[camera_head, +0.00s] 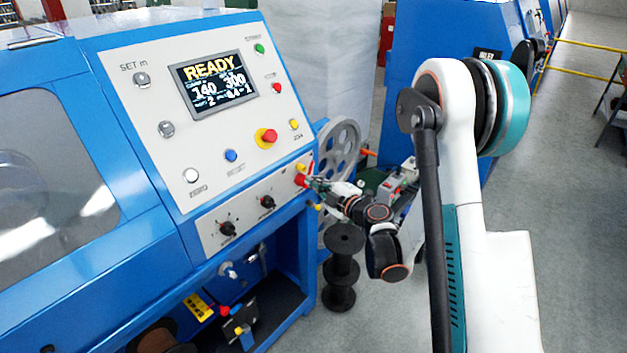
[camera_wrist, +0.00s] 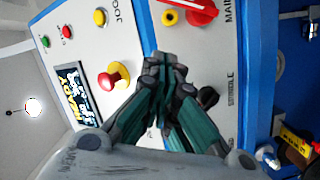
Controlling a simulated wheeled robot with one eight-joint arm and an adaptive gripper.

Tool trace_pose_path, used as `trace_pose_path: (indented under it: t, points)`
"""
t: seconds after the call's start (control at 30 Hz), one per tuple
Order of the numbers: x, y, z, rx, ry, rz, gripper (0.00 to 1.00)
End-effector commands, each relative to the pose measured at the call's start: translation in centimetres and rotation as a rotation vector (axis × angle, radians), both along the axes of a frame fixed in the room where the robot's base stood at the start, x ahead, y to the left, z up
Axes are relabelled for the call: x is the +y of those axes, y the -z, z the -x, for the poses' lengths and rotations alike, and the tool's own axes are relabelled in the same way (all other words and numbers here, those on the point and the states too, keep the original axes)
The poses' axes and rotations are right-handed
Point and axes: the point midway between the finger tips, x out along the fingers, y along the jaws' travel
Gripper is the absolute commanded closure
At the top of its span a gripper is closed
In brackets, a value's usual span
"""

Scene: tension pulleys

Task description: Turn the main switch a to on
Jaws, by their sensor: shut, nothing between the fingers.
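The main switch is a red rotary handle (camera_head: 300,180) at the right end of the lower grey panel of the blue machine. In the wrist view the red handle (camera_wrist: 203,10) is cut by the top edge, near lettering that reads "MAIN". My gripper (camera_head: 315,182) is just right of the handle in the head view. In the wrist view my gripper (camera_wrist: 165,62) has its fingertips together and empty, over the panel below the handle. A gap shows there between fingertips and handle. The handle's full angle cannot be read.
The display (camera_head: 217,84) reads "READY". A red mushroom button (camera_head: 266,137) on a yellow base and a blue button (camera_head: 231,155) sit on the upper panel. Black knobs (camera_head: 227,228) are left along the lower panel. A black spool (camera_head: 341,270) stands below my arm.

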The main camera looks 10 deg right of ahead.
Motion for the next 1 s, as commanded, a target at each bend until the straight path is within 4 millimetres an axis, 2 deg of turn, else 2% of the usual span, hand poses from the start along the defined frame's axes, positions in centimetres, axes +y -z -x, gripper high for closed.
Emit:
trace_pose_path:
  t: [0.33,0.4,0.5,0.63,1.0]
  points:
    - [2.9,0.8,-6.4,0.001,-0.002,-0.002,1.00]
    - [2.9,1.0,-7.4,0.000,0.001,-0.002,1.00]
    - [1.4,1.7,-8.1,0.001,0.003,-0.003,1.00]
    - [0.6,2.2,-8.8,0.002,0.001,-0.003,1.00]
    - [0.1,2.4,-9.1,0.001,-0.001,-0.003,1.00]
